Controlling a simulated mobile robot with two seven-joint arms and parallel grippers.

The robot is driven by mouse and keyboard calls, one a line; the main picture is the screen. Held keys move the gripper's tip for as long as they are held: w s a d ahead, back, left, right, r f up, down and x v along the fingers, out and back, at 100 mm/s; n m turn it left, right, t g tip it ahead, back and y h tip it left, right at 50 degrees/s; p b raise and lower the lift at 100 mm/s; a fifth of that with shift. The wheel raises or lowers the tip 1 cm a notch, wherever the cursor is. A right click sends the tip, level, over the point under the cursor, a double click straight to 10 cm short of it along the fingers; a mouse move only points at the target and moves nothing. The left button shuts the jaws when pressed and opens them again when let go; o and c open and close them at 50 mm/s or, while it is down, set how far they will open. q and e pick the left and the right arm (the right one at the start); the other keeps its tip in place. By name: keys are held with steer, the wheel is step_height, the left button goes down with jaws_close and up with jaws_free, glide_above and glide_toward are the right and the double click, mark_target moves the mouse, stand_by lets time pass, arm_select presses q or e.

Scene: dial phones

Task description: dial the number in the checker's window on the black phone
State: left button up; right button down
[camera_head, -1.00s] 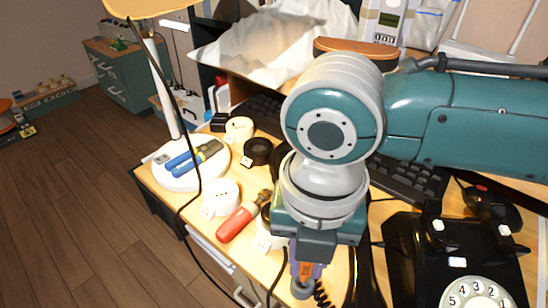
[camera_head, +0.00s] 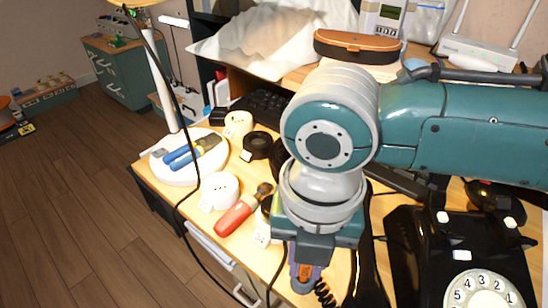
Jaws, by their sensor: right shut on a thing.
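The black phone (camera_head: 412,252) stands at the lower right, with its white-numbered dial (camera_head: 482,289) cut by the bottom edge. The dial's 5, 4, 3, 2 and 1 show. A pale device with a small window (camera_head: 391,12), possibly the checker, is at the top; I cannot read its number. My right gripper (camera_head: 304,276) points down, left of the phone and apart from its dial. It is shut on a small orange and purple-grey thing, mostly hidden by the jaws. A long black part (camera_head: 366,277), perhaps the handset, lies between gripper and phone. My left gripper is out of view.
A red-handled tool (camera_head: 236,217), white sockets (camera_head: 222,188) and a black ring (camera_head: 257,146) lie left of my arm. The lamp base (camera_head: 180,176) holds blue-handled pliers (camera_head: 190,153). A coiled cord (camera_head: 325,293) hangs by the gripper. The keyboard is partly behind my arm.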

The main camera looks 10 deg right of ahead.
steer(key=shift+f, duration=0.2)
steer(key=c, duration=0.8)
jaws_free()
steer(key=shift+o, duration=0.2)
steer(key=shift+r, duration=0.15)
step_height(320, 180, up, 10)
steer(key=p, duration=0.3)
steer(key=shift+p, duration=0.3)
